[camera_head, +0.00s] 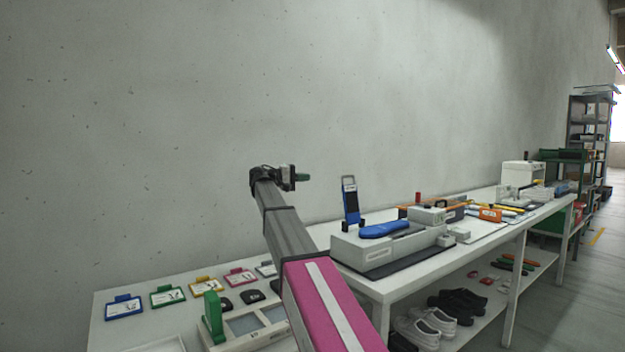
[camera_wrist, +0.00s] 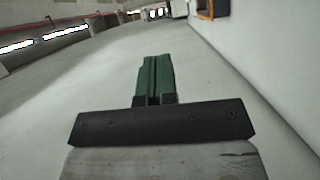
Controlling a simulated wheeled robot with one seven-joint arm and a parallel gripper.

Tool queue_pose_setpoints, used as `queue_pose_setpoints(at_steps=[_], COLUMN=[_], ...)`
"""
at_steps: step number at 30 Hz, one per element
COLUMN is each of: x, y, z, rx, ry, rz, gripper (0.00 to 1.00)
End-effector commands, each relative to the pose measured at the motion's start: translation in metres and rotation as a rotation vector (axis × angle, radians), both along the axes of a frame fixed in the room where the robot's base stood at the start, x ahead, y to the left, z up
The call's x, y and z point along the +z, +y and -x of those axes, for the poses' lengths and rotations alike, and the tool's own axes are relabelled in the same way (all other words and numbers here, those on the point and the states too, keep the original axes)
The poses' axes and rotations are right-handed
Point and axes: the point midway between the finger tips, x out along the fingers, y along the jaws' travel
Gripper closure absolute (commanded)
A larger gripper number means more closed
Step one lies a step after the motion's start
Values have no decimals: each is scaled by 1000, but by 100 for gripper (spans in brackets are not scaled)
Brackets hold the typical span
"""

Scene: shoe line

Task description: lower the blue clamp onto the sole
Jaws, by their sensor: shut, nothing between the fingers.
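The blue clamp (camera_head: 350,200) stands raised, nearly upright, at the left end of a grey press block (camera_head: 345,246) on the white table. The blue sole (camera_head: 384,230) lies flat on top of that block, just right of the clamp's foot. My gripper (camera_head: 303,177) is in the air to the left of the clamp and a little higher, apart from it. In the wrist view its green fingers (camera_wrist: 155,78) are together with nothing between them, and neither clamp nor sole shows there.
A lower table at left holds colored cards (camera_head: 167,295) and a green-posted fixture (camera_head: 213,318). Orange tools (camera_head: 490,214) and a white machine (camera_head: 522,175) stand farther right. Shoes (camera_head: 427,325) sit on the shelf below. A bare wall (camera_head: 180,120) runs behind.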

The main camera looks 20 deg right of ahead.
Motion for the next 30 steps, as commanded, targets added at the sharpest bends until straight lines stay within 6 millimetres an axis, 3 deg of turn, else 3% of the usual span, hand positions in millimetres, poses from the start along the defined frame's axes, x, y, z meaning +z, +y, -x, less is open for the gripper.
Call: queue_pose_setpoints(at_steps=[14, 21, 30], x=[-1, -3, -3], y=[-88, -106, -112], z=[2, 26, 30], rx=[-2, 0, 0], ry=[0, -1, 0], rz=[0, 0, 0], gripper=[100, 100, 100])
